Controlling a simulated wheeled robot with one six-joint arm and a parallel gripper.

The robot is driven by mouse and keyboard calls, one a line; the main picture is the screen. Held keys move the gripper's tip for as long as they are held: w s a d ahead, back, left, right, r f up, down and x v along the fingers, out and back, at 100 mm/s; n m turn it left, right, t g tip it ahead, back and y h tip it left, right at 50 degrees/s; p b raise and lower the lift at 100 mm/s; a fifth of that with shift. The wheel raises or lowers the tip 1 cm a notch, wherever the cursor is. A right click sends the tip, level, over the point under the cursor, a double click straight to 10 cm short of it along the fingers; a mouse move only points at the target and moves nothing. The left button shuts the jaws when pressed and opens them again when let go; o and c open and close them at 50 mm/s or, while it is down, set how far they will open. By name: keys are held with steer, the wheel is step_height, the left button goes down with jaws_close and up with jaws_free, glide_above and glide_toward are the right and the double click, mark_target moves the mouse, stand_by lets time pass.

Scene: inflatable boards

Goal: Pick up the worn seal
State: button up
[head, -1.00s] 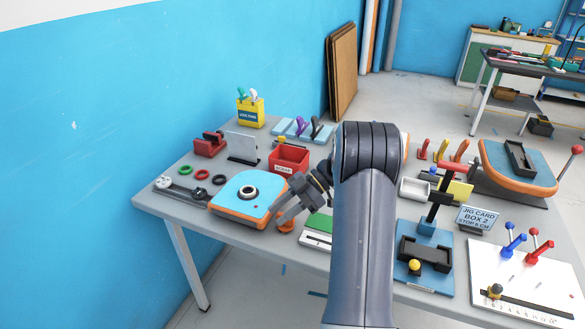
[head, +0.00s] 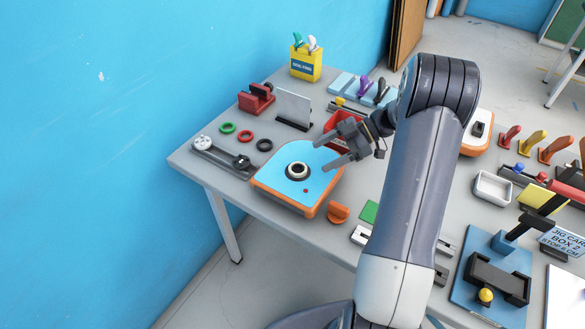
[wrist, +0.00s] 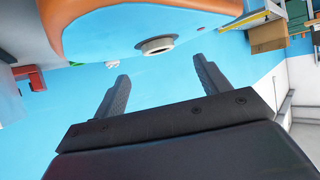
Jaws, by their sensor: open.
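A small board, blue on top with an orange side (head: 265,190), lies near the table's left part. A dark ring seal (head: 298,178) sits around a pale valve (head: 298,169) in its middle. The board (wrist: 110,25) and valve (wrist: 157,46) also show in the wrist view, ahead of the fingers. Loose green (head: 227,127), red (head: 246,134) and black (head: 265,145) rings lie behind the board; no label tells which ring is worn. My gripper (head: 321,157) is open and empty, to the right of the valve and apart from it; its fingers (wrist: 162,80) are spread in the wrist view.
A red bin (head: 338,124) stands behind my gripper, partly hidden. A dark bar tool (head: 220,156) lies left of the board. An upright pale plate (head: 294,107), a red clamp block (head: 256,99) and a yellow box (head: 305,62) stand at the back. An orange knob (head: 338,212) is at the board's front right.

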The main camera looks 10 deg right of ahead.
mark_target(293, 171)
steer(key=p+x, duration=0.2)
steer(key=x, duration=0.3)
steer(key=shift+w+a+f, duration=0.1)
steer(key=shift+a+f, duration=0.05)
steer(key=shift+a, duration=0.2)
steer(key=shift+a+f+p, duration=0.3)
steer(key=shift+a, duration=0.05)
steer(key=c, duration=1.1)
